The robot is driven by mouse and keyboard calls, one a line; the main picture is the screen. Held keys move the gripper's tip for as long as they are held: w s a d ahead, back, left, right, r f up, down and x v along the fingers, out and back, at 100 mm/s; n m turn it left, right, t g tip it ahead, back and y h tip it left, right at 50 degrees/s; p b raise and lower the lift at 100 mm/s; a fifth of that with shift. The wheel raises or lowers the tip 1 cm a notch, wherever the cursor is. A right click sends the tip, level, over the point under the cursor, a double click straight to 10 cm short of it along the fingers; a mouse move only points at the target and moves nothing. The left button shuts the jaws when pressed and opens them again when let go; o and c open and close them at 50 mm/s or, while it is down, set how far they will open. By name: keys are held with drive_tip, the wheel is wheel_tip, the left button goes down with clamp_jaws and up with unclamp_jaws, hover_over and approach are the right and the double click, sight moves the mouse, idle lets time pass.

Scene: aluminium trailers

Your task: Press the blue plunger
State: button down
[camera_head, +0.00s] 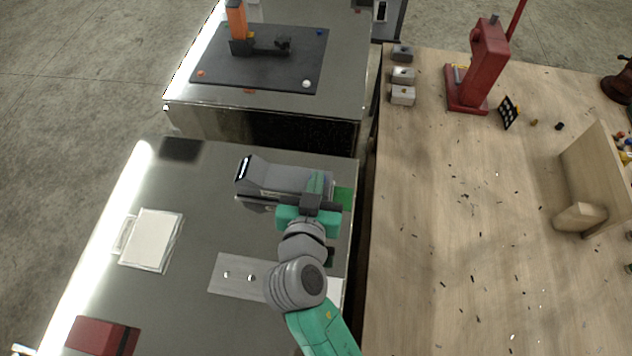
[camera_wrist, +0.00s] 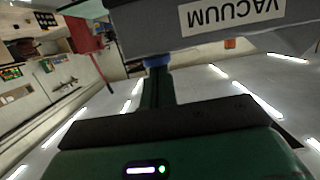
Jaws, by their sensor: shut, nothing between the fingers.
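A grey device (camera_head: 270,178) lies on the left metal trailer in the head view, with a dark, white-striped face at its left end. In the wrist view the grey device (camera_wrist: 215,30) fills the top and bears an upside-down VACUUM label. The blue plunger (camera_wrist: 156,61) shows there just under its lower edge. My gripper (camera_wrist: 157,72) is shut and empty, its green fingers pointing at the plunger. The tips overlap the plunger's lower part; I cannot tell if they touch. In the head view my gripper (camera_head: 318,178) is at the device's right part, and the plunger is hidden.
A white pad (camera_head: 151,239), a metal plate (camera_head: 235,276) and a red box (camera_head: 102,336) are on the same trailer. A green square (camera_head: 343,198) is right of my gripper. A wooden table (camera_head: 480,240) with a red press (camera_head: 487,65) stands to the right.

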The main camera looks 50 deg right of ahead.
drive_tip(key=s+a+r+p, duration=0.1)
drive_tip(key=s+a+r, duration=0.4)
drive_tip(key=a, duration=0.3)
drive_tip(key=shift+s+r, duration=0.3)
drive_tip(key=shift+r, duration=0.4)
idle(0.5)
drive_tip(key=w+a+r+n+t+y+p, duration=0.2)
drive_tip(key=w+a+r+t, duration=0.1)
drive_tip(key=r, duration=0.6)
drive_tip(key=w+a+r+n+t+y+p, duration=0.1)
drive_tip(key=w+a+r+t+p, duration=0.2)
drive_tip(key=r, duration=0.5)
drive_tip(key=w+a+r+n+t+y+p, duration=0.2)
drive_tip(key=w+a+r, duration=0.1)
drive_tip(key=r, duration=0.6)
drive_tip(key=s+a+r+n+t+y+p, duration=0.2)
drive_tip(key=a+r+n+t+y, duration=0.1)
drive_tip(key=r, duration=0.8)
drive_tip(key=s+a+r+n+t+y+p, duration=0.2)
drive_tip(key=a+r+n+t+y, duration=0.1)
drive_tip(key=r, duration=0.9)
drive_tip(key=a+t+y, duration=0.1)
drive_tip(key=a+t, duration=0.1)
drive_tip(key=a, duration=0.1)
drive_tip(key=shift+r+y, duration=0.3)
drive_tip(key=shift+y, duration=0.1)
